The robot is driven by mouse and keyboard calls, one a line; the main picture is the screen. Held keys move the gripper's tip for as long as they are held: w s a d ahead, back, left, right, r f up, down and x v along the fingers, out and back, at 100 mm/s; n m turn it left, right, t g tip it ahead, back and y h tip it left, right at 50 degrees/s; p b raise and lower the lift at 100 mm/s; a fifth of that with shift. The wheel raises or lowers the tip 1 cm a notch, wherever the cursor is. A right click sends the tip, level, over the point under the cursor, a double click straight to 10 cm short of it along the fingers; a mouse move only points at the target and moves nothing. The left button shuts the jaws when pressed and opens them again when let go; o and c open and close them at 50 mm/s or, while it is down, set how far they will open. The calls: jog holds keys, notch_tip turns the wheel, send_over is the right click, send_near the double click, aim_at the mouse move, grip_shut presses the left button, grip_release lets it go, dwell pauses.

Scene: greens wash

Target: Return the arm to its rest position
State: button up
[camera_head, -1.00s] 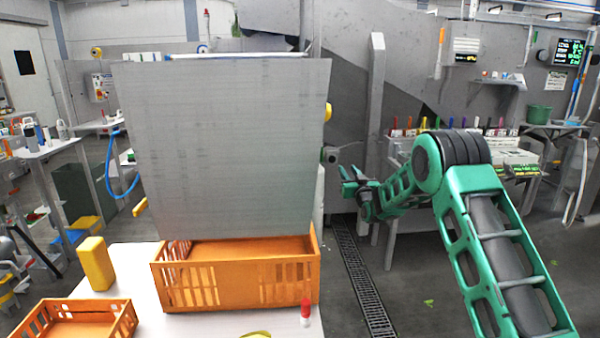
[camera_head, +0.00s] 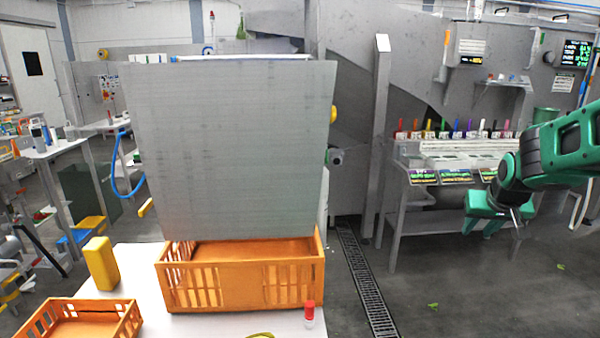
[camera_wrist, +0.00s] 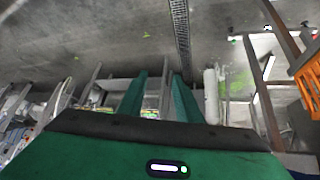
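My green arm reaches in from the right edge in the head view, with my gripper (camera_head: 480,226) hanging at its end, pointing downward. It is in front of the grey bench with the coloured handles and clear of the white table. In the wrist view my gripper (camera_wrist: 157,88) shows two green fingers spread apart with nothing held between them. The floor and bench legs show past the fingers. The upper arm is outside the head view.
An orange crate (camera_head: 240,292) stands on the white table (camera_head: 140,284) below a large grey panel (camera_head: 235,150). A yellow block (camera_head: 100,263), a smaller orange crate (camera_head: 80,329) and a red-capped bottle (camera_head: 309,314) are there too. The grey bench (camera_head: 405,180) stands behind my gripper.

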jog(key=s+a+f+m+g+y, duration=0.1)
jog(key=s+a+f+g, duration=0.1)
jog(key=s, duration=1.5)
jog(key=s+a+f+m+g+y, duration=0.1)
jog(key=s+g, duration=0.3)
jog(key=s, duration=1.3)
jog(key=shift+s+a+f+m+g+y, duration=0.3)
jog(key=shift+s+a+f+m, duration=0.1)
jog(key=shift+a+f+m, duration=0.25)
